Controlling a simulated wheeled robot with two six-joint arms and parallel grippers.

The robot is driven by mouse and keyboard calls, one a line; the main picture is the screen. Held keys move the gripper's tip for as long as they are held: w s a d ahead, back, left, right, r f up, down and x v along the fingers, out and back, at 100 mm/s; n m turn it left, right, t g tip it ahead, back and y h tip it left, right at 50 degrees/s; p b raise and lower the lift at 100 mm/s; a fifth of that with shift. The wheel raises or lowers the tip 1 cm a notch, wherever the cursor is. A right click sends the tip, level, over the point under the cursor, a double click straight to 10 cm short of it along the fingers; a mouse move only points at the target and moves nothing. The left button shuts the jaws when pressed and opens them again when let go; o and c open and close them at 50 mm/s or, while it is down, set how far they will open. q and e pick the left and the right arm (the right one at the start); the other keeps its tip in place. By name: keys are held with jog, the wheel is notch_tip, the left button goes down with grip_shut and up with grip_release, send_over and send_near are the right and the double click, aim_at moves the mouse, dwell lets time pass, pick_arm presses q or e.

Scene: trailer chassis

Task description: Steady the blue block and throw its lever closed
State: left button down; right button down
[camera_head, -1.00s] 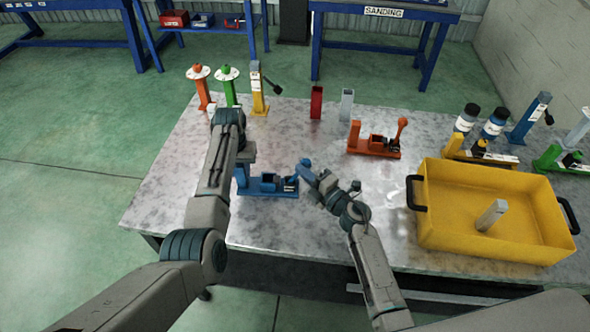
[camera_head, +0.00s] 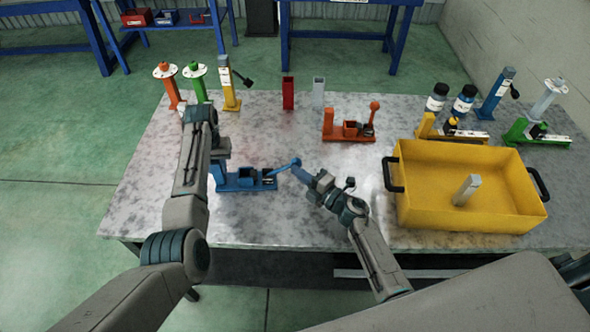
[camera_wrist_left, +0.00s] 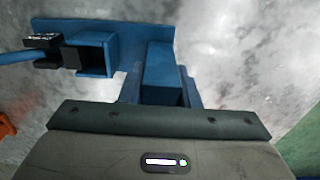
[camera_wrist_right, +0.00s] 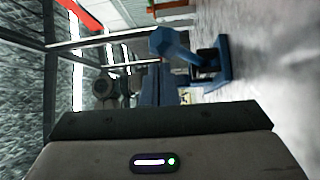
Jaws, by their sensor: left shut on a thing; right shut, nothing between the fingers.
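The blue block (camera_head: 245,180) stands on the metal table, with a post at its left end and an open box in its middle. Its lever (camera_head: 285,168) leans out to the right, low, with a round knob at its tip; the rod also shows in the left wrist view (camera_wrist_left: 18,57). My left gripper (camera_head: 218,160) is shut on the block's post, which shows between the fingers in the left wrist view (camera_wrist_left: 160,72). My right gripper (camera_head: 302,174) is shut and empty beside the knob. In the right wrist view the knob (camera_wrist_right: 166,40) is just past the fingertips; contact is unclear.
A yellow bin (camera_head: 420,205) with a grey block (camera_head: 467,190) inside stands right of my right arm. An orange lever block (camera_head: 348,130) stands behind. Red (camera_head: 288,93) and grey (camera_head: 318,93) posts stand further back. Bare table lies between the blue and orange blocks.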

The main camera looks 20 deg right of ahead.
jog(key=v, duration=1)
jog(key=shift+s+d, duration=0.15)
jog(key=shift+s, duration=0.05)
